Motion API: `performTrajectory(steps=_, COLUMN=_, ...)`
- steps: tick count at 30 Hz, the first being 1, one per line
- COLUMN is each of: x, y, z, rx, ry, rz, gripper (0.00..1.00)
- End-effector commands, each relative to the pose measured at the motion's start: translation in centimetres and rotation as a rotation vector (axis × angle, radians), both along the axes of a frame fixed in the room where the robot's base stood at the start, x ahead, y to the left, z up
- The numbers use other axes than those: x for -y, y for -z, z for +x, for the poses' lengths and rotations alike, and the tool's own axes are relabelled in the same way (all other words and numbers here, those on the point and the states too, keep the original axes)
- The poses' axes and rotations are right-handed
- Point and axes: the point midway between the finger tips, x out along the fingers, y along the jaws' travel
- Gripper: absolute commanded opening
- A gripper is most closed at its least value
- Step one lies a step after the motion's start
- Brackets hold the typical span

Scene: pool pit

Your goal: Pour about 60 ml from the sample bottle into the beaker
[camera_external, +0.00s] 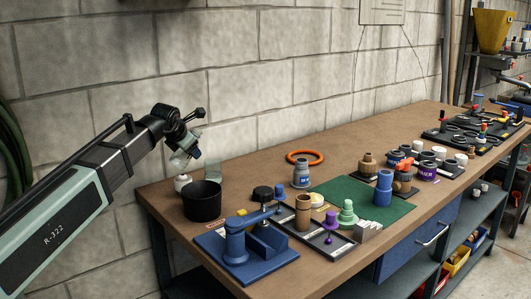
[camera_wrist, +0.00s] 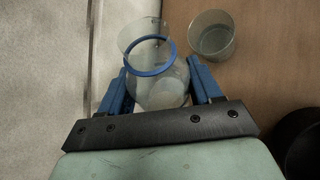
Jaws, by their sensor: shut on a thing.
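The sample bottle is clear with a blue ring (camera_wrist: 151,57); in the wrist view it sits between the blue fingers of my gripper (camera_wrist: 160,82). My gripper is shut on it. In the external view my gripper (camera_external: 184,150) holds the small, tilted bottle (camera_external: 180,161) above the table's left end. A clear beaker (camera_wrist: 212,38) stands on the table, up and right of the bottle in the wrist view and apart from it. It shows faintly behind the black pot in the external view (camera_external: 213,172). I cannot tell the liquid level in either vessel.
A black pot (camera_external: 202,203) stands close below my gripper, with a small white container (camera_external: 182,182) beside it. A blue fixture (camera_external: 245,246) and a tray of small parts (camera_external: 320,240) lie to the right. A block wall (camera_external: 200,90) runs close behind the table.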

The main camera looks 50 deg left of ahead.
Motion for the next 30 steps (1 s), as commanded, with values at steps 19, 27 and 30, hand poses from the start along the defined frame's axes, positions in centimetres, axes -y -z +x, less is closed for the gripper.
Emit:
performTrajectory(steps=19, x=-0.8, y=-0.2, z=-2.0, rx=0.393, ry=-0.001, rz=-0.179, gripper=0.29)
performTrajectory(steps=27, x=-1.0, y=-0.1, z=-2.3, rx=0.502, ry=0.0, rz=-0.228, gripper=0.29)
performTrajectory(steps=30, x=-1.0, y=-0.1, z=-2.3, rx=0.527, ry=0.002, rz=-0.24, gripper=0.29)
